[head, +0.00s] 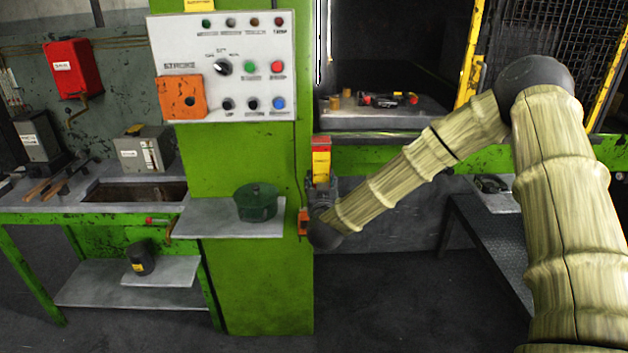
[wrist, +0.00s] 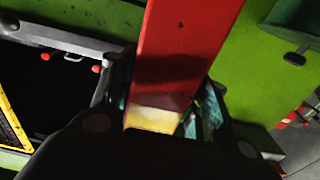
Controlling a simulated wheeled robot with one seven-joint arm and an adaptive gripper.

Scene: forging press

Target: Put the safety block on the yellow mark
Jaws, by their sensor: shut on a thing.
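The safety block (head: 321,163) is red and yellow and stands upright in my gripper (head: 321,186), in front of the press's green front, just right of the control column. In the wrist view the block's red face (wrist: 187,45) rises between the fingers, with a yellow band (wrist: 155,118) low down at the grip. My gripper (wrist: 165,112) is shut on it, with a finger on each side. The block is apart from the press bed (head: 375,120) as far as I can tell. I cannot make out a yellow mark on the bed.
A red and black tool (head: 388,100) and small brass pieces (head: 347,98) lie on the bed. The green column (head: 245,290) carries a control panel (head: 222,66) and a shelf (head: 215,218) with a green pot (head: 256,203). Yellow guard posts (head: 470,60) stand at right.

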